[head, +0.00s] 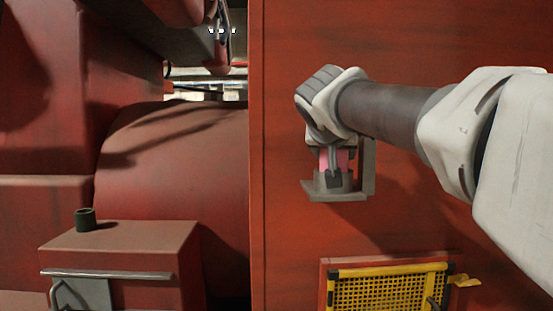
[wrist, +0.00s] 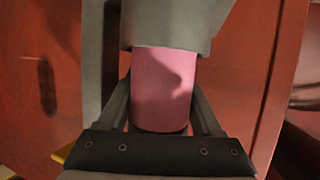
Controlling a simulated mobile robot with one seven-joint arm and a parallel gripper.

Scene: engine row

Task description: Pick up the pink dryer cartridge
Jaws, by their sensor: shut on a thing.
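The pink dryer cartridge (wrist: 162,92) is a smooth pink cylinder. In the wrist view it stands between the two fingers, with one end at a grey holder (wrist: 168,25). In the head view only a small part of the pink cartridge (head: 342,158) shows behind my gripper. The holder is a small grey bracket (head: 352,187) on the red panel, and the cartridge is still at it. My gripper (head: 333,180) is shut on the cartridge; it also shows in the wrist view (wrist: 165,125). The contact between cartridge and holder is partly hidden.
A yellow mesh panel (head: 388,291) in a red frame sits below the bracket. A red box (head: 125,255) with a metal rail and a dark green cup (head: 85,219) on top stands at the left. The red wall (head: 420,40) around the bracket is flat.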

